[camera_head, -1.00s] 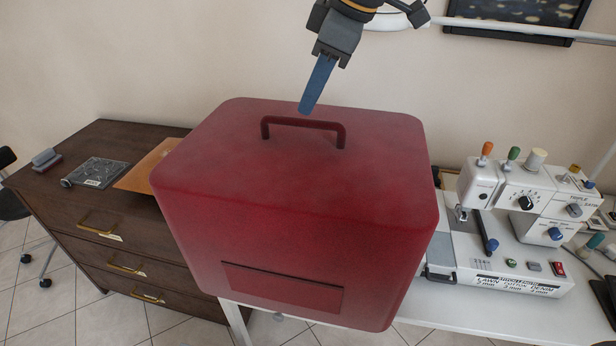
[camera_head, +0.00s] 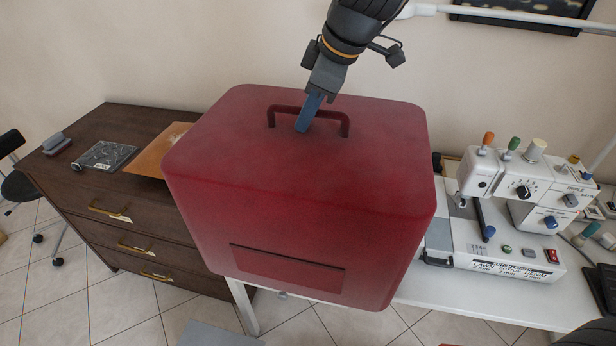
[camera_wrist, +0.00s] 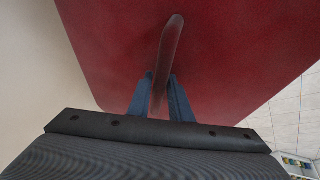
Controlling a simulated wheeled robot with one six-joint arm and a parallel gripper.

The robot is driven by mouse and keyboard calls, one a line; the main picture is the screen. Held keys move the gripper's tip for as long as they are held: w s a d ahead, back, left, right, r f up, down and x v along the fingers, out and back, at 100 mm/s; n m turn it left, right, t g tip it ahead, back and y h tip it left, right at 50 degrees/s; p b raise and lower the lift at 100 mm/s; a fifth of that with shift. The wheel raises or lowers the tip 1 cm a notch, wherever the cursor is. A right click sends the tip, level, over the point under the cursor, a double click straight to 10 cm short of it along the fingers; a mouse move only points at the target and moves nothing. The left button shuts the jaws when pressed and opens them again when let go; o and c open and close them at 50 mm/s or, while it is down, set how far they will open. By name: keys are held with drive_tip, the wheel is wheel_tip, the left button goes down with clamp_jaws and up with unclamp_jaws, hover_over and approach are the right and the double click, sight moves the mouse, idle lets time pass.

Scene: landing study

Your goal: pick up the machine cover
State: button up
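The machine cover (camera_head: 300,205) is a large dark red box with rounded edges, upright in the middle of the head view. A red bar handle (camera_head: 285,109) arches over its top. My gripper (camera_head: 302,128) points down at the handle's middle, with its blue fingertips at the bar. In the wrist view, the handle (camera_wrist: 169,45) runs between the two fingers (camera_wrist: 161,78), one on each side. The fingers stand apart, and a narrow gap shows beside the bar near their bases. The cover's underside is hidden.
A white sewing machine (camera_head: 525,190) stands close to the right of the cover on a white table (camera_head: 475,306). A dark wooden drawer cabinet (camera_head: 75,185) is at the left, with an orange board (camera_head: 150,158) and a dark plate (camera_head: 103,155) on it. The wall is behind.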

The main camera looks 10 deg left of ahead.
clamp_jaws()
drive_tip(key=shift+r, duration=0.1)
idle(1.2)
